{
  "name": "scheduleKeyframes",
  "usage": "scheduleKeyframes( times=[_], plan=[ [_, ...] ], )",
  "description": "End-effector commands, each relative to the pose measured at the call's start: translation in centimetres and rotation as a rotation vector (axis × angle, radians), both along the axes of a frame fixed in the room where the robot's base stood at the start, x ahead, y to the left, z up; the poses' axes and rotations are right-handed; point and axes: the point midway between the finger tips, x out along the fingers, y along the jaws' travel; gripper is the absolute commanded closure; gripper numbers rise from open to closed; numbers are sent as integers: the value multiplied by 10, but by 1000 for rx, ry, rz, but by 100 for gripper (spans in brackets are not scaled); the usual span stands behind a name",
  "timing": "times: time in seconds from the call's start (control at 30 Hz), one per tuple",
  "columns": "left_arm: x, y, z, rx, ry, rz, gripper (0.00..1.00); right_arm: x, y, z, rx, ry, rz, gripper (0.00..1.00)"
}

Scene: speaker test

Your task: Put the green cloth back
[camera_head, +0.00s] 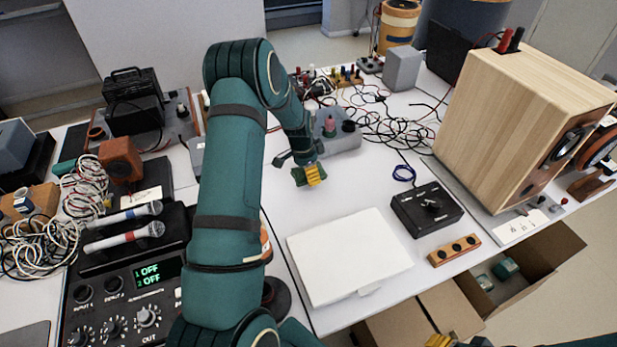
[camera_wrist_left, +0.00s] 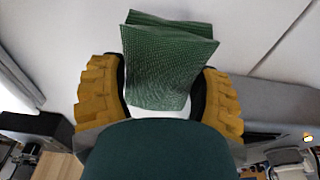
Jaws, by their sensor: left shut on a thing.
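The green cloth (camera_wrist_left: 168,62) is a folded, textured dark green piece in the left wrist view. It sits between the two yellow fingers of my left gripper (camera_wrist_left: 160,90), which is shut on it. In the head view my left gripper (camera_head: 311,174) is above the white table, in front of a grey block with knobs.
A white flat case (camera_head: 348,255), a black control box (camera_head: 427,208) and a large wooden speaker (camera_head: 515,115) stand on the table (camera_head: 350,190). Tangled cables (camera_head: 385,125) lie behind. An open cardboard box (camera_head: 545,250) holding small green items is below the front edge. Microphones (camera_head: 124,237) lie left.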

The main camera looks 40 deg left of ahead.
Motion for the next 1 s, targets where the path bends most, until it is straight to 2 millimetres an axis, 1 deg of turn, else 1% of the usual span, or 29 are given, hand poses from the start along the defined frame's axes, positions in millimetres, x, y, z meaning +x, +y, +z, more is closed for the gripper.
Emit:
scheduleKeyframes(
  times=[0.03,0.13,0.37,0.53,0.57,0.6,0.87,1.0],
  plan=[
    [-1,0,-10,-1,3,0,66,0,0,-3,0,-1,0,53],
    [0,0,-20,0,2,-2,66,1,0,-5,0,-2,-1,53],
    [0,0,-19,0,0,-1,66,1,0,-4,0,-3,-1,53],
    [0,0,-24,1,1,-1,66,2,0,-9,-1,-4,0,53],
    [0,0,-23,1,1,-1,20,2,0,-8,-1,-4,0,53],
    [0,0,-23,1,1,-1,16,2,0,-7,-1,-4,0,53],
    [0,0,-22,1,1,-1,16,2,0,-7,-1,-4,0,53],
    [0,0,-17,1,1,-1,16,1,0,-2,0,-2,-1,53]
  ],
)
